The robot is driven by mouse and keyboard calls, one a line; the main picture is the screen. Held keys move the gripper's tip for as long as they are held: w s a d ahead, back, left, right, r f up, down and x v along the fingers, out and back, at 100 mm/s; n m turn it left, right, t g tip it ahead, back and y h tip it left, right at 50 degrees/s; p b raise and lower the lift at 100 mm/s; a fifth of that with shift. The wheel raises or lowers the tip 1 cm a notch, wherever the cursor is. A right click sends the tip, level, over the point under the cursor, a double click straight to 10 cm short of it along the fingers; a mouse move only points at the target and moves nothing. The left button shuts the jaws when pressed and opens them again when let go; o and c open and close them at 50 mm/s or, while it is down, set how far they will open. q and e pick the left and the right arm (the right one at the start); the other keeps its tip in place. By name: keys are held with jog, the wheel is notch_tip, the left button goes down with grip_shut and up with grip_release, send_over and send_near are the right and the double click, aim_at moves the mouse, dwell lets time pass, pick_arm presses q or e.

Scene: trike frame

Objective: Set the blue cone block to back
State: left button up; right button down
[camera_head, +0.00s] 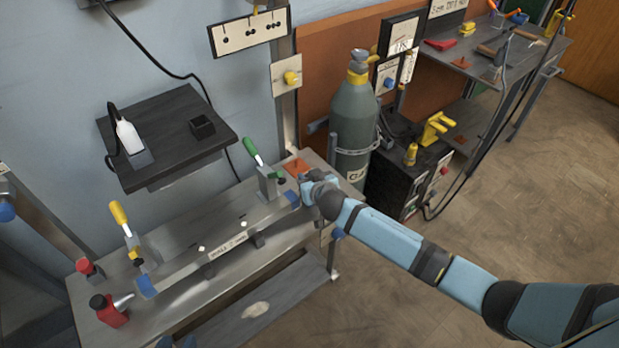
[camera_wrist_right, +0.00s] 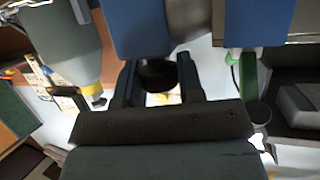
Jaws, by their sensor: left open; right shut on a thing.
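A blue block (camera_head: 291,198) sits at the right end of a long grey fixture bar (camera_head: 205,258) on the metal bench. Another blue block (camera_head: 146,285) is at its left end. I cannot tell which is the cone block. My right gripper (camera_head: 310,187) is at the bar's right end. In the right wrist view its fingers (camera_wrist_right: 159,85) are shut on a dark round part (camera_wrist_right: 157,75), just below a blue surface (camera_wrist_right: 140,28); I cannot tell whether they are joined. My left gripper (camera_head: 174,342) shows only as blue tips at the bottom edge, apart from the bar.
A green-handled clamp (camera_head: 252,150) stands close beside my right gripper, and a yellow-handled clamp (camera_head: 119,215) at the bar's left end. A grey gas cylinder (camera_head: 354,125) stands behind. A dark shelf (camera_head: 165,135) overhangs the back.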

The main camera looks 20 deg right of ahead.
pick_arm(q)
jog(key=shift+p, duration=0.3)
pick_arm(e)
jog(key=d, duration=0.2)
jog(key=w+d, duration=0.1)
jog(key=shift+w+d, duration=0.2)
jog(key=shift+d, duration=0.15)
jog(key=c, duration=0.8)
grip_release()
jog(key=shift+d, duration=0.1)
pick_arm(q)
jog(key=shift+r, duration=0.15)
pick_arm(e)
jog(key=shift+o, duration=0.2)
pick_arm(q)
jog(key=shift+r+p, duration=0.3)
jog(key=shift+p, duration=0.65)
pick_arm(e)
jog(key=a+v, duration=0.1)
jog(key=v, duration=1.2)
jog(key=shift+s+d, duration=0.4)
jog(key=shift+s, duration=0.05)
jog(key=shift+r, duration=0.15)
